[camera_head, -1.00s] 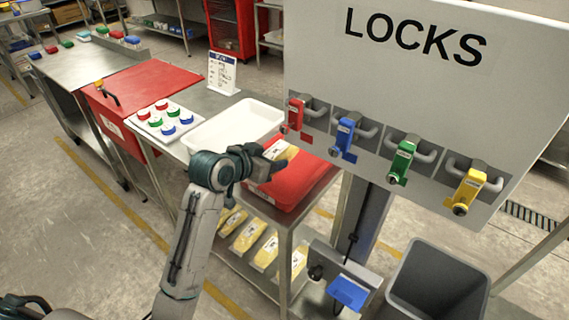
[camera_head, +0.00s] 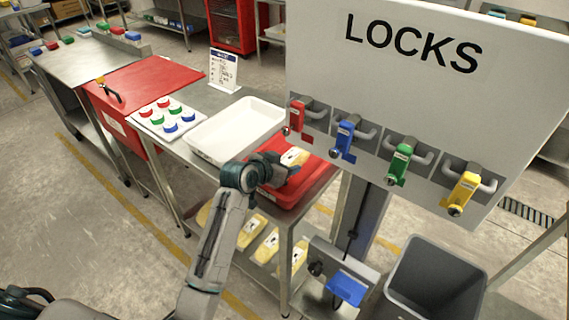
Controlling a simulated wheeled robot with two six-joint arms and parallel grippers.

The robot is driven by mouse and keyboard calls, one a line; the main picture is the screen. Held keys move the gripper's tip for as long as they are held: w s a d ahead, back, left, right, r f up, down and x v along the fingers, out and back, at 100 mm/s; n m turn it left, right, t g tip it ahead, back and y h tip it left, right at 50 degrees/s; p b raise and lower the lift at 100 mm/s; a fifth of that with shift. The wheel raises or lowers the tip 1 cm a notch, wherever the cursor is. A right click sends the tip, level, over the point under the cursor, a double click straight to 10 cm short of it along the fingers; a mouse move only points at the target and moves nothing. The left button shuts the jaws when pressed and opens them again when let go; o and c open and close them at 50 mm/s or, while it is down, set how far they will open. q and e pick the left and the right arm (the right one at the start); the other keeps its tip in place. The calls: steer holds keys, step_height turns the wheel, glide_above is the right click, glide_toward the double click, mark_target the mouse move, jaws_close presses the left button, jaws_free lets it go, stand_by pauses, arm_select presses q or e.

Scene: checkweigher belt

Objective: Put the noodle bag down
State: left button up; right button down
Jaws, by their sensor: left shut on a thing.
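The noodle bag (camera_head: 294,157) is yellow with a pale label and shows just beyond my left gripper (camera_head: 283,170). My left gripper is shut on the bag, over the red tray (camera_head: 318,172) at the right end of the steel table. The gripper and wrist hide part of the bag and tray. I cannot tell whether the bag touches the tray floor. My right gripper is not in view.
A white tray (camera_head: 210,150) stands left of the red one. More yellow bags (camera_head: 267,247) lie on the shelf below. The LOCKS board (camera_head: 420,90) rises close on the right, with a grey bin (camera_head: 435,282) below it.

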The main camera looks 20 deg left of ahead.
arm_select(q)
steer(key=o, duration=1.1)
steer(key=shift+o, duration=0.2)
steer(key=b+v, duration=0.1)
steer(key=v, duration=1.1)
steer(key=shift+s, duration=0.1)
jaws_close()
stand_by(0.6)
